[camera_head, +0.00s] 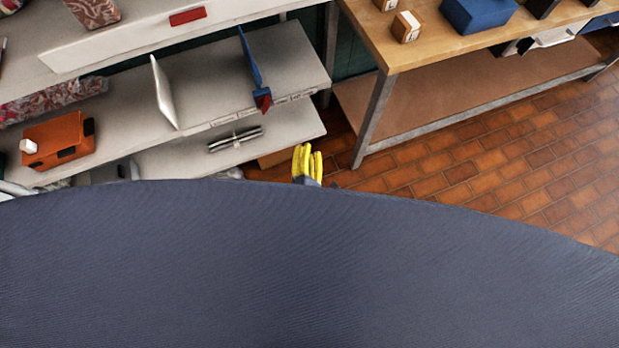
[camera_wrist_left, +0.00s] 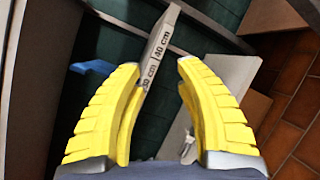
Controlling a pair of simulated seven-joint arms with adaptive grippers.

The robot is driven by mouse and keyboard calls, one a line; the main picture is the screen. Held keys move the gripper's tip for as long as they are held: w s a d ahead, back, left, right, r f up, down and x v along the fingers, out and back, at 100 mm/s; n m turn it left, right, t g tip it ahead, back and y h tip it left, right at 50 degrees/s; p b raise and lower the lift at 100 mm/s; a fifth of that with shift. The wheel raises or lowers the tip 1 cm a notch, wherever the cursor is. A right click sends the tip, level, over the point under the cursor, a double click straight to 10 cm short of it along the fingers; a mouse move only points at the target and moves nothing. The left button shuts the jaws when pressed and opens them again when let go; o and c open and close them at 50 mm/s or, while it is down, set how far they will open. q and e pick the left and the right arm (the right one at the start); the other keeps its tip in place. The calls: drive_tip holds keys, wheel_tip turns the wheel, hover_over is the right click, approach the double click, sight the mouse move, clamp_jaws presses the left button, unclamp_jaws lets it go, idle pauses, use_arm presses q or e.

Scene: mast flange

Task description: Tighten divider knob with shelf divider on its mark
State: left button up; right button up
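The blue shelf divider (camera_head: 250,58) stands upright on the grey shelf (camera_head: 205,75) near its right end. Its red knob (camera_head: 263,99) is at the front edge. A marked scale strip (camera_wrist_left: 155,62) runs along the shelf edge, with "40 cm" and "30 cm" readable in the left wrist view. A blue piece (camera_wrist_left: 93,67), probably the divider, shows left of my fingers there. My left gripper (camera_head: 308,152) is below and right of the knob, apart from it. Its yellow fingers (camera_wrist_left: 158,68) are spread and empty. The divider's mark cannot be made out. My right gripper is not visible.
A white panel (camera_head: 163,92) stands on the same shelf, left of the divider. An orange box (camera_head: 58,140) is farther left. A silver bar-like part (camera_head: 235,139) lies on the lower shelf. A wooden workbench (camera_head: 450,50) stands right, with brick floor (camera_head: 470,170) before it.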

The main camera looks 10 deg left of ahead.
use_arm(q)
drive_tip(key=s+f+m+g+h, duration=0.2)
drive_tip(key=s+f+m, duration=0.2)
drive_tip(key=f+m, duration=0.4)
drive_tip(key=s+d+f+m+g+h, duration=0.1)
drive_tip(key=s+f+m+g+h, duration=0.2)
drive_tip(key=f+m, duration=0.5)
drive_tip(key=shift+s+d+f+m+g, duration=0.15)
drive_tip(key=shift+s+f+m+g, duration=0.15)
drive_tip(key=shift+s+f, duration=0.5)
drive_tip(key=shift+w+f, duration=0.2)
drive_tip(key=shift+w, duration=0.05)
